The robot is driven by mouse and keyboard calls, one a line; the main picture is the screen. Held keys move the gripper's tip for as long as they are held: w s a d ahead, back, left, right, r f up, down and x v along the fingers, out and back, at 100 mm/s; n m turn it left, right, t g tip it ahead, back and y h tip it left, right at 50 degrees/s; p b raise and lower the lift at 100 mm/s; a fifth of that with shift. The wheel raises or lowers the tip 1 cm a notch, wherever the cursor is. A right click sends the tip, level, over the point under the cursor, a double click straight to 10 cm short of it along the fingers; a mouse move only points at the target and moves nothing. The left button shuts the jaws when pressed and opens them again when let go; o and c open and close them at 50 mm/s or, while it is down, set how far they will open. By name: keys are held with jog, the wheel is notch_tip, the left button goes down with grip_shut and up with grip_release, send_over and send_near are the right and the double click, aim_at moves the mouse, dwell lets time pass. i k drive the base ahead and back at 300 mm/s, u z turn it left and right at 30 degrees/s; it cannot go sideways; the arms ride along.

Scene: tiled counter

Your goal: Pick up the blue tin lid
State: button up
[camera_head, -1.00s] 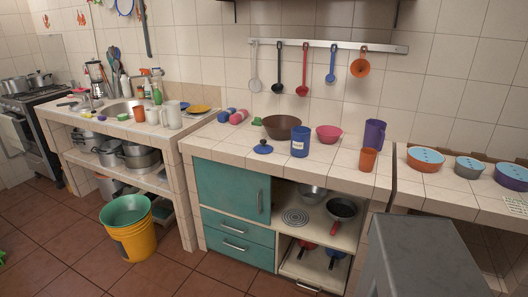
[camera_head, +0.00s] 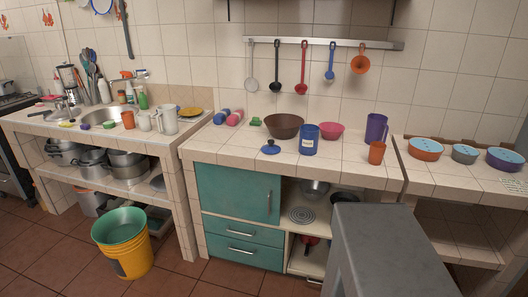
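The blue tin lid (camera_head: 270,147) lies on the tiled counter (camera_head: 225,148), near its front edge. It is a small round lid with a knob on top. The blue tin (camera_head: 308,140) with a white label stands upright just to its right, apart from it. My gripper is not in view. A grey block-like part of my own body seems to fill the bottom right.
A brown bowl (camera_head: 284,125), a pink bowl (camera_head: 331,130), a purple jug (camera_head: 376,128) and an orange cup (camera_head: 376,153) stand around the tin. Utensils hang from a wall rail (camera_head: 325,43). Counter left of the lid is clear.

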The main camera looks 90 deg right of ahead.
aim_at(271, 148)
jog(key=i, duration=1.6)
jog(key=u, duration=0.65)
jog(key=k, duration=0.2)
jog(key=z, duration=3.45)
